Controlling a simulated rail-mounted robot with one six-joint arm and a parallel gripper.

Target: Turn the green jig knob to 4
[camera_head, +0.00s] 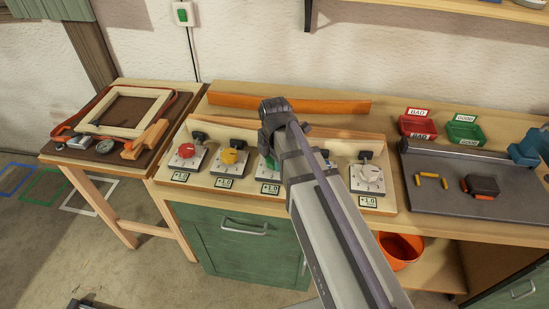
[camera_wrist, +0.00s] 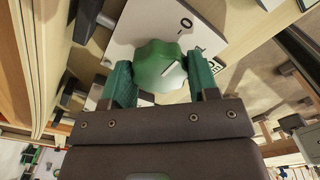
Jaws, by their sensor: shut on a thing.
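The green jig knob (camera_wrist: 158,62) is lobed and sits on a white plate (camera_wrist: 145,25) with a dark "0" printed on it. A pale mark shows on the knob's right side; I cannot read which number it points to. In the head view only a sliver of the green knob (camera_head: 269,163) shows; my arm hides the rest. My gripper (camera_wrist: 161,76) has its two teal fingers on either side of the knob, shut on it. The plate's label in the head view reads "+1.0" (camera_head: 270,188).
A red knob (camera_head: 186,150) and a yellow knob (camera_head: 229,156) stand to the left, a white knob (camera_head: 371,174) to the right. An orange lath (camera_head: 290,103) lies behind them. Red (camera_head: 417,127) and green (camera_head: 464,132) bins stand at the right.

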